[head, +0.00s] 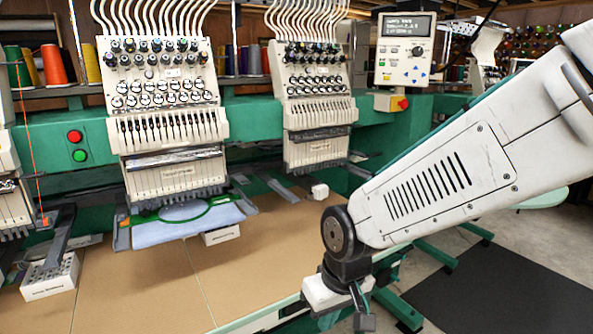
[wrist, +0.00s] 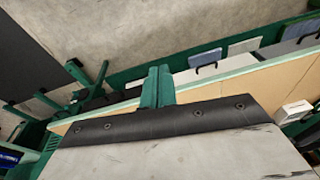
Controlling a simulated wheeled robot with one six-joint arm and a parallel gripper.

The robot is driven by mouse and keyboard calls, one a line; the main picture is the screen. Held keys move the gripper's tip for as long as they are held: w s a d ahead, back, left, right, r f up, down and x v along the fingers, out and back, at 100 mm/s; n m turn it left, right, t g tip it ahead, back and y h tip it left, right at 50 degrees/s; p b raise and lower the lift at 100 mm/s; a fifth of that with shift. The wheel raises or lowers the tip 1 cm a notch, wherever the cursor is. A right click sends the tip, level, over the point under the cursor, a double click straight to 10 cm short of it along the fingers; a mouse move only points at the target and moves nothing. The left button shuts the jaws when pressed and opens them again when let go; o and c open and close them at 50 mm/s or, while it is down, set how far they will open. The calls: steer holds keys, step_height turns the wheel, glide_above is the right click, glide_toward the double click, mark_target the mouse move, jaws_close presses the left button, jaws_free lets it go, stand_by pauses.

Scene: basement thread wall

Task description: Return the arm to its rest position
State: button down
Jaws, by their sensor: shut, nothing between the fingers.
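My arm reaches in from the right in the head view, a long white link bent down at a dark round joint. My gripper (head: 362,312) hangs below that joint at the bottom of the picture, past the front edge of the tan table (head: 135,300). In the wrist view my gripper (wrist: 158,72) shows as two green fingers pressed together with nothing between them. The fingers overlap the table's edge in that view; I cannot tell how far apart they are in depth.
Green embroidery machines with white heads (head: 163,110) stand behind the table. A green hoop with pale blue cloth (head: 185,222) sits under one head. A small white box (head: 320,191) and a white labelled block (head: 50,277) are on the table. Concrete floor and a black mat (head: 500,290) lie right.

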steer(key=s+d+r+m, duration=0.1)
steer(key=s+d+r, duration=0.3)
steer(key=d, duration=0.3)
steer(key=s+d+r+m+h, duration=0.1)
steer(key=s+d+r+m, duration=0.1)
steer(key=s+d+r, duration=0.2)
steer(key=s+d+r+m, duration=0.2)
steer(key=s+d+r, duration=0.2)
steer(key=s+d, duration=0.3)
steer(key=d, duration=0.3)
steer(key=shift+h, duration=0.3)
